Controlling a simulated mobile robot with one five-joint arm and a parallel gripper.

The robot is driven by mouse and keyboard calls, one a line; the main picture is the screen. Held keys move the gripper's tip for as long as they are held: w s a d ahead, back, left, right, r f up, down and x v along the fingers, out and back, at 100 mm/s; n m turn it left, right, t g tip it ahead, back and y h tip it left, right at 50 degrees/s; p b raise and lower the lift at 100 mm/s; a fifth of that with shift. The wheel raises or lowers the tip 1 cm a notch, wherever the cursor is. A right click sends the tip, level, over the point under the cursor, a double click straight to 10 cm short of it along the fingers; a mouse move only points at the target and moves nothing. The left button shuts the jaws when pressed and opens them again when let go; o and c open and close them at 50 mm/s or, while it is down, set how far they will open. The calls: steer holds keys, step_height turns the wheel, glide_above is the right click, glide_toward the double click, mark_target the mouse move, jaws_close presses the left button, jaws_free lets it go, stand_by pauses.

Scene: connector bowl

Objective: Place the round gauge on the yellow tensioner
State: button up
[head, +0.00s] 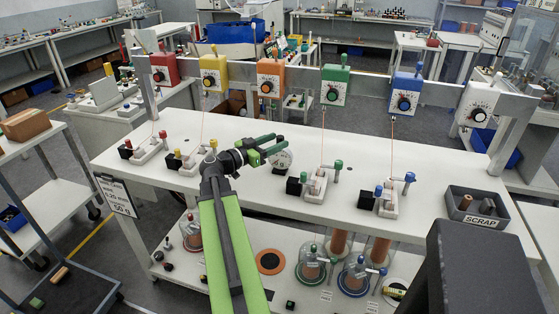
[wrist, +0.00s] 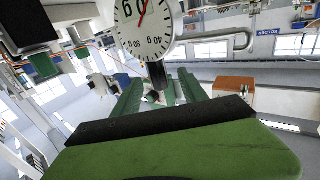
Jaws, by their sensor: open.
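The round gauge (head: 282,161), with a white dial and a red needle, shows just past my gripper (head: 277,144) above the table's middle. In the wrist view the gauge (wrist: 143,30) is close, and its dark stem reaches down between the green fingers of my gripper (wrist: 158,86). The fingers are apart; I cannot tell whether either touches the stem. The yellow tensioner (head: 213,74) hangs on the grey rail, behind and left of my gripper. It has a black dial knob and a thin line running down from it.
Red (head: 164,70), orange (head: 270,78), green (head: 335,85), blue (head: 405,94) and white (head: 478,104) tensioners share the rail. Small fixtures with coloured knobs stand on the white table (head: 435,165). A grey scrap bin (head: 478,207) sits at the table's right end.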

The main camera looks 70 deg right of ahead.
steer(key=x, duration=0.5)
steer(key=shift+d+f, duration=0.1)
jaws_close()
stand_by(1.2)
